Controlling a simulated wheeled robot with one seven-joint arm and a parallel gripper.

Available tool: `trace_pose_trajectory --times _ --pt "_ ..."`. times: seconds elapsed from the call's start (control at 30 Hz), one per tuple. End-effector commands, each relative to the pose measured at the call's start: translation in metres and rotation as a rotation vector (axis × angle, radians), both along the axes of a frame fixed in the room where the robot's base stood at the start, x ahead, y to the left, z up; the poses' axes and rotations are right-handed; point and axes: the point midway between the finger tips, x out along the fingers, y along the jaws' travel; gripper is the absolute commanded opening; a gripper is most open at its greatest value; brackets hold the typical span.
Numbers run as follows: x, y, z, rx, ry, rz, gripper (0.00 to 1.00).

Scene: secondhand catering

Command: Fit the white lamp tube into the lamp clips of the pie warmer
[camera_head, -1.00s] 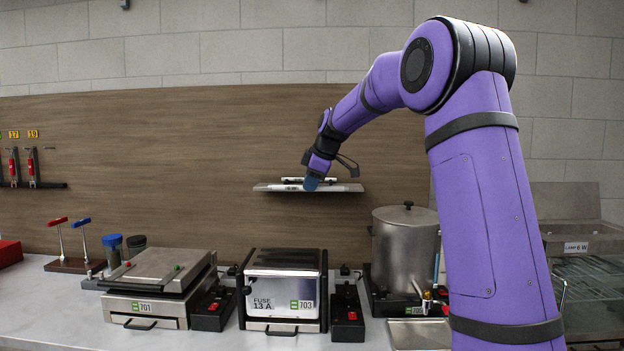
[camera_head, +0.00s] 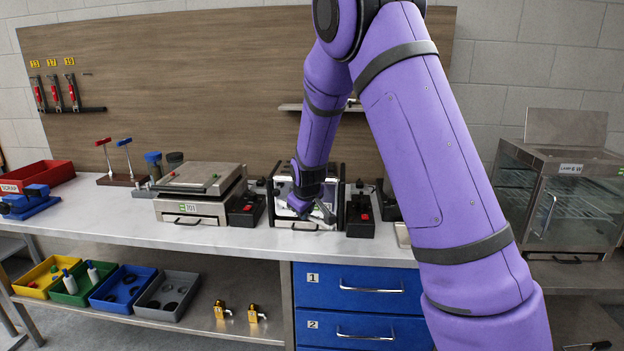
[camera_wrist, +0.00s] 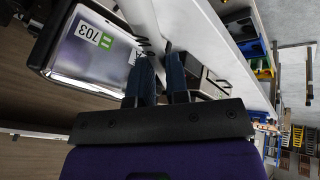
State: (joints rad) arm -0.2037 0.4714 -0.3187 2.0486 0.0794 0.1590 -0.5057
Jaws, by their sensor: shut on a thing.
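The pie warmer (camera_head: 572,205) is a glass and metal cabinet at the right, with a raised lid panel and a label reading LAMP 6 W. Its lamp clips cannot be made out. My gripper (camera_head: 322,213) is low in front of the box-shaped appliance on the counter, well left of the pie warmer. In the wrist view my gripper (camera_wrist: 160,62) points past the appliance marked 703, its dark fingers a small gap apart, shut on a thin thing. The white lamp tube is hard to pick out there against the pale counter.
The appliance marked 703 (camera_wrist: 92,45) is close beside my gripper. A flat press marked 701 (camera_head: 202,190) stands to the left, with a dark switch box (camera_head: 247,209) beside it. The wall shelf (camera_head: 290,107) is partly hidden by my arm. The counter's front strip (camera_head: 230,238) is clear.

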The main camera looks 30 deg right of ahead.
Motion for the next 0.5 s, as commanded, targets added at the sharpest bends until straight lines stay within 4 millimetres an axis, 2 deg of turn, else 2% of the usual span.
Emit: trace_pose_trajectory --times 0.03,0.3,0.5 --pt "-0.005 0.009 -0.016 -0.004 0.008 -0.018 0.0" --pt "-0.038 0.042 -0.099 -0.006 0.007 -0.199 0.0" --pt "-0.061 0.058 -0.153 -0.004 0.004 -0.332 0.0"
